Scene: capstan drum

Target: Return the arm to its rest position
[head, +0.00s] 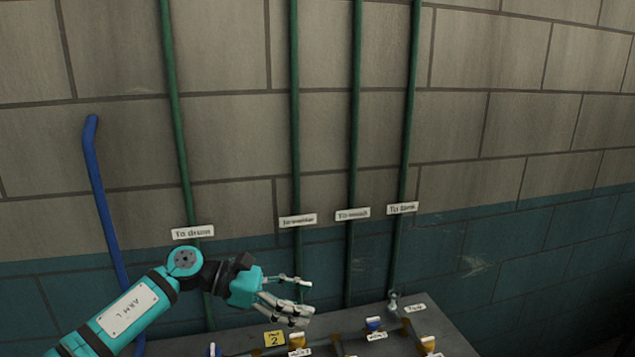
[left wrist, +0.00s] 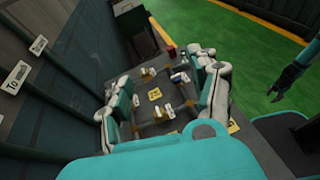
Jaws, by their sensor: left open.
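My left arm comes in from the lower left in the head view. Its left gripper (head: 306,298) is open and empty, with its fingers pointing right, in front of the wall and above the left part of the bench with valves. In the left wrist view the open fingers of the left gripper (left wrist: 165,75) frame the bench top and valves, with nothing between them.
The grey bench (head: 445,335) carries several valves with blue and orange-white parts and a yellow tag (head: 275,338). Green pipes (head: 295,120) labelled "To drum" and "To tank" run up the block wall. A blue pipe (head: 100,190) stands left. Green floor (left wrist: 240,45) lies open beyond the bench.

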